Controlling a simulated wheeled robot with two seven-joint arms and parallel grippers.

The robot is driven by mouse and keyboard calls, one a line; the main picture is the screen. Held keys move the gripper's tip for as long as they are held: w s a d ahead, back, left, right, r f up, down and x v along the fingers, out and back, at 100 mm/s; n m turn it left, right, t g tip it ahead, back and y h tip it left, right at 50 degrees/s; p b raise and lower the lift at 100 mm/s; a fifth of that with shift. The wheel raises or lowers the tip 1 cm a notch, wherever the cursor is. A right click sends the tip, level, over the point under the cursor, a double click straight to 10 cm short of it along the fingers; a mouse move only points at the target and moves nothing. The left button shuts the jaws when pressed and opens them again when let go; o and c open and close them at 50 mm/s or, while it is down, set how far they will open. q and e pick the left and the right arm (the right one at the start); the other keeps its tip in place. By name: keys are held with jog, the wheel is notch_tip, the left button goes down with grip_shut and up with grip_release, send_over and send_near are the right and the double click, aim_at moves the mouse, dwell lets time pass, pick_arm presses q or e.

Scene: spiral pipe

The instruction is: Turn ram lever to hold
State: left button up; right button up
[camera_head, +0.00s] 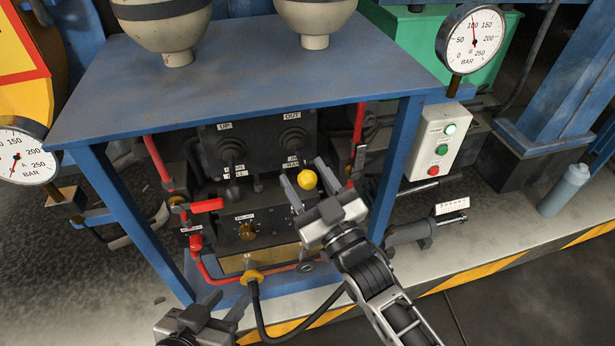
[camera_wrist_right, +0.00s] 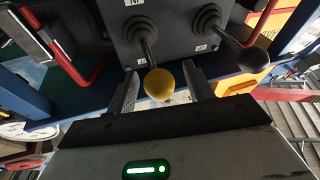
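A lever with a yellow ball knob (camera_head: 307,180) stands on the right of a dark control panel (camera_head: 262,133), under a label reading OUT. A second lever with a black knob (camera_head: 233,191) stands to its left, under a label reading UP. In the right wrist view the yellow knob (camera_wrist_right: 159,85) lies between the open fingertips; contact cannot be told. My left gripper (camera_head: 226,302) is open and empty at the bottom, below the frame.
A blue table-like frame (camera_head: 250,65) surrounds the panel, its top and legs close to the right arm. A button box (camera_head: 438,142) and pressure gauge (camera_head: 474,40) are at right.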

pick_arm(q)
jog(key=shift+f, duration=0.1)
pick_arm(e)
jog(key=v, duration=1.6)
pick_arm(q)
jog(key=r+p, duration=0.1)
jog(key=p, duration=0.1)
jog(key=r+p, duration=0.1)
jog(key=p, duration=0.2)
jog(key=shift+a+r+g, duration=0.1)
jog(key=shift+a+g, duration=0.15)
jog(key=shift+g, duration=0.05)
pick_arm(e)
jog(key=s+d+f+m+g+h, duration=0.4)
jog(key=d+f+m+g+h, duration=0.1)
jog(key=d+g+h, duration=0.1)
jog(key=shift+m+g+h, duration=0.3)
jog(key=shift+g, duration=0.5)
